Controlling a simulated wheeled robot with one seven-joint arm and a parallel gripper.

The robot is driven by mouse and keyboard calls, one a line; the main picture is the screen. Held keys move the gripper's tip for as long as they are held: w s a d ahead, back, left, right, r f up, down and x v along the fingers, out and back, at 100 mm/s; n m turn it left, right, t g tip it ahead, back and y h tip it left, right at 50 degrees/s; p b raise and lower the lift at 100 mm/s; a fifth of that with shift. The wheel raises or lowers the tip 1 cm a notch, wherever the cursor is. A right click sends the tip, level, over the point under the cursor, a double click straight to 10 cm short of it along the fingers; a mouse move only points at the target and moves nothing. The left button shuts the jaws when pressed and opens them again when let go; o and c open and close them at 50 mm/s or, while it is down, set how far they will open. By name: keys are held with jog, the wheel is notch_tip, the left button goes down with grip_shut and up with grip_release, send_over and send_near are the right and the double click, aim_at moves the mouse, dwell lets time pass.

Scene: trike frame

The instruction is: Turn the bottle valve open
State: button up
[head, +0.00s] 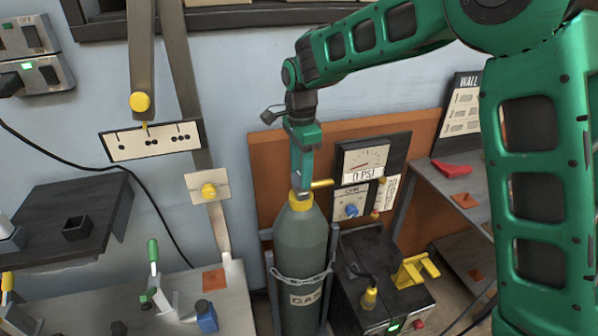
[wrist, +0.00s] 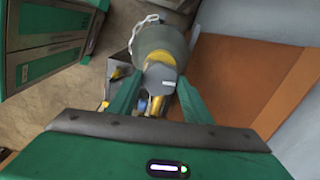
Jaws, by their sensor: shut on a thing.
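The gas bottle (head: 300,258) is a grey-green cylinder with a yellow collar, standing upright in a rack with a chain around it. Its valve sits on top, with a yellow handle (head: 321,184) pointing right in the head view. My gripper (head: 301,182) comes down from above onto the valve top. In the wrist view my gripper (wrist: 158,98) has its two green fingers on either side of the grey valve top (wrist: 159,79), shut on it. The bottle (wrist: 158,42) shows behind it. The fingertips' exact contact is partly hidden.
A dark machine (head: 375,285) with a yellow handle stands at lower right. Benches stand left and right. A yellow knob (head: 208,190) is on the wall strip.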

jog(key=n, duration=0.4)
jog(key=shift+w, duration=0.1)
jog(key=n, duration=0.4)
jog(key=shift+n, duration=0.4)
jog(key=n, duration=0.4)
jog(key=shift+n, duration=0.3)
jog(key=n, duration=0.8)
jog(key=shift+r, duration=0.1)
jog(key=n, duration=0.4)
jog(key=shift+n, duration=0.3)
jog(key=n, duration=0.4)
jog(key=shift+n, duration=2.3)
